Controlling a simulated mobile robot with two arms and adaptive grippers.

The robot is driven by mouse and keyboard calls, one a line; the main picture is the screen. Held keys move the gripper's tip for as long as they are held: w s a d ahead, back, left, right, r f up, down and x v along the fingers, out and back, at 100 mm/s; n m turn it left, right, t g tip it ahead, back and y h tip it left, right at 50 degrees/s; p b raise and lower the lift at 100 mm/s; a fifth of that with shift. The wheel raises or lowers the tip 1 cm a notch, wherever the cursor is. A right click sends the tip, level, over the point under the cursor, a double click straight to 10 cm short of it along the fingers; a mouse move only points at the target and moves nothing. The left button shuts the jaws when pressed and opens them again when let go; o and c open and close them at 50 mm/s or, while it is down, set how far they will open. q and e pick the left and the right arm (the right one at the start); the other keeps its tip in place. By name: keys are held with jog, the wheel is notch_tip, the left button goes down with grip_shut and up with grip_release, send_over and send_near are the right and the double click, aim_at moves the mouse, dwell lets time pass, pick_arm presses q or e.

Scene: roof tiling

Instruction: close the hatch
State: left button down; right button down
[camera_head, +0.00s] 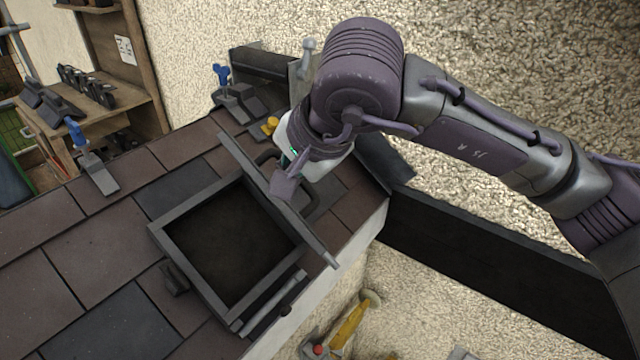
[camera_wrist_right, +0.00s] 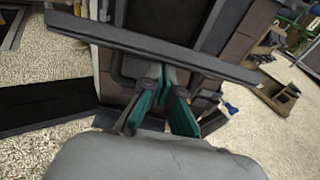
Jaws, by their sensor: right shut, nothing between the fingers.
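The roof hatch is open. Its square grey frame (camera_head: 190,263) surrounds a dark opening in the tiled roof. The hatch lid (camera_head: 275,198) stands raised along the upper right side of the frame, seen nearly edge-on in the head view. In the right wrist view the lid (camera_wrist_right: 150,45) is a long grey bar crossing in front of the fingers. My right gripper (camera_head: 283,187) is on the outer side of the lid, close against it; contact is hard to tell. Its green-padded fingers (camera_wrist_right: 164,80) are shut and empty. My left gripper is out of view.
Brown and dark roof tiles (camera_head: 75,235) surround the hatch. A tool with a blue handle (camera_head: 97,170) lies on the left, and another (camera_head: 222,75) stands near the ridge. A wooden shelf (camera_head: 95,90) is at upper left. The roof edge drops off at lower right.

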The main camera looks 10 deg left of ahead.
jog(key=shift+s+a+f+b, duration=0.5)
jog(key=shift+s+a+b, duration=0.25)
jog(key=shift+s+a, duration=0.1)
